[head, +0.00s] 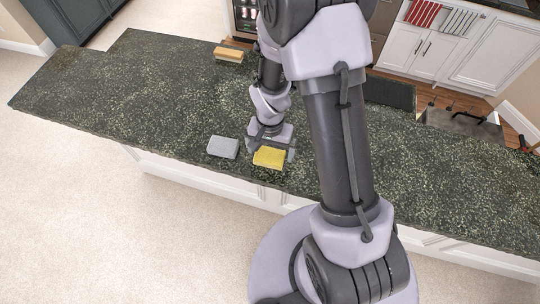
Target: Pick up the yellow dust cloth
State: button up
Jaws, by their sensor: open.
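The yellow dust cloth (269,158) is a small flat yellow block shape lying on the dark speckled counter, near its front edge. My gripper (271,149) is open, pointing down over the cloth, with its fingers around the cloth's far part. The left finger shows at the cloth's left side and the other at its right side. Whether the fingers touch the cloth cannot be told. My arm covers part of the counter to the right.
A grey cloth or block (223,147) lies just left of the yellow cloth, with a small gap. A brown and cream brush-like block (228,54) is at the counter's far edge. The dark counter (120,90) is clear to the left. A dark mat (390,93) lies behind my arm.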

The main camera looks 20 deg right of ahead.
jog(key=shift+w+a+f, duration=0.1)
jog(key=shift+w+f, duration=0.05)
jog(key=shift+f, duration=0.4)
jog(key=shift+w+f, duration=0.1)
jog(key=shift+f, duration=0.45)
jog(key=shift+s+r, duration=0.1)
jog(key=shift+s, duration=0.05)
jog(key=c, duration=1.2)
jog(key=shift+r+p, duration=1)
jog(key=shift+r, duration=0.8)
jog(key=s+d, duration=0.2)
jog(key=s+d+b, duration=0.1)
jog(key=s+d, duration=0.1)
jog(key=s, duration=0.1)
jog(key=s+d+b, duration=0.1)
jog(key=s, duration=0.2)
jog(key=shift+d+r, duration=0.3)
jog(key=shift+d, duration=0.1)
jog(key=s+d+p, duration=0.1)
jog(key=p, duration=0.3)
jog(key=s+d+r+p, duration=0.1)
jog(key=s+p, duration=0.1)
jog(key=p, duration=0.1)
jog(key=s+d+p, duration=0.1)
jog(key=p, duration=0.3)
jog(key=shift+s+d+r+p, duration=0.15)
jog(key=shift+s+r+p, duration=0.05)
jog(key=shift+s+p, duration=0.15)
jog(key=shift+s+f, duration=0.15)
jog(key=shift+f, duration=0.2)
